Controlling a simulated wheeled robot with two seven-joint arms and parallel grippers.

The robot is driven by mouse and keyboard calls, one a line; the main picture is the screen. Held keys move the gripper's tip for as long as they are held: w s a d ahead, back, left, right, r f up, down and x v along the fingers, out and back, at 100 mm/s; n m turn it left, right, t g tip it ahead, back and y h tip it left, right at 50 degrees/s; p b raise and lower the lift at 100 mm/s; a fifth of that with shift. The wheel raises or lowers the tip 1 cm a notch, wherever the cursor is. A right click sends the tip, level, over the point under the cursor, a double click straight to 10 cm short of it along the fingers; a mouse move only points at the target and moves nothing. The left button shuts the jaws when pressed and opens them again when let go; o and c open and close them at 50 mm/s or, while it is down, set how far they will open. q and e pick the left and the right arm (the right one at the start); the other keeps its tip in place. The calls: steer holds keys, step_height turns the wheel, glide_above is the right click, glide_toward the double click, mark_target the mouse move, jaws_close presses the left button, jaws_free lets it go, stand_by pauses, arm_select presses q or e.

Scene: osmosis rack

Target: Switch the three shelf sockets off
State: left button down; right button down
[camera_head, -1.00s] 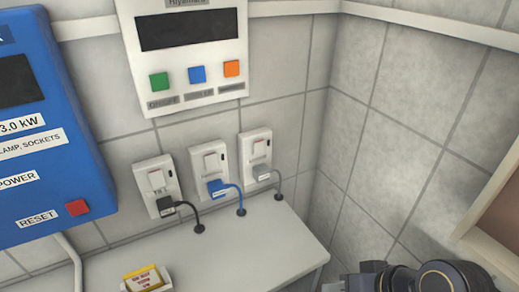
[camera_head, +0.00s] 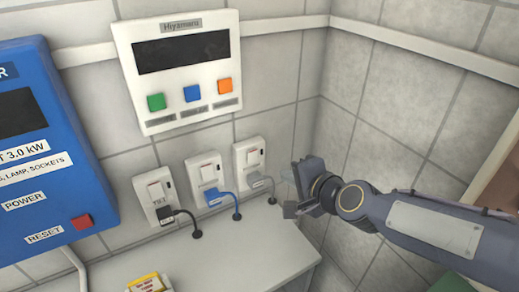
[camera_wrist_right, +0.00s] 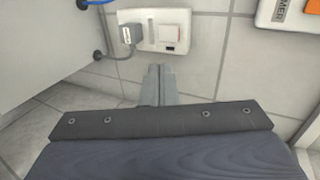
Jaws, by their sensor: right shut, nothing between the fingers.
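Three white wall sockets with rocker switches stand in a row: the left one (camera_head: 156,193) with a black plug, the middle one (camera_head: 205,176) with a blue plug, the right one (camera_head: 249,155) with a grey plug (camera_head: 262,182). My right gripper (camera_head: 291,191) is to the right of the right socket, apart from it. In the right wrist view its shut, empty fingers (camera_wrist_right: 158,84) point towards that socket (camera_wrist_right: 149,28), just short of its plate. The socket's switch (camera_wrist_right: 171,33) and grey plug (camera_wrist_right: 127,36) show there. Switch positions are too small to tell. My left gripper is out of view.
A white shelf (camera_head: 222,253) lies below the sockets, with cables entering it and a small yellow-and-white box (camera_head: 148,284) in front. A white Hiyamaru panel (camera_head: 180,75) hangs above. A blue power box (camera_head: 50,140) is at left. A tiled wall (camera_head: 390,110) closes the right side.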

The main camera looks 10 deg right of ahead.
steer(key=shift+w+r, duration=0.15)
steer(key=shift+w, duration=0.1)
steer(key=b, duration=0.3)
glide_toward(254, 154)
step_height(254, 154, down, 4)
steer(key=w, duration=0.2)
steer(key=shift+w+a+r+p, duration=0.7)
steer(key=shift+w+a, duration=0.1)
steer(key=shift+w, duration=0.2)
steer(key=shift+w+a, duration=0.2)
steer(key=shift+w, duration=0.45)
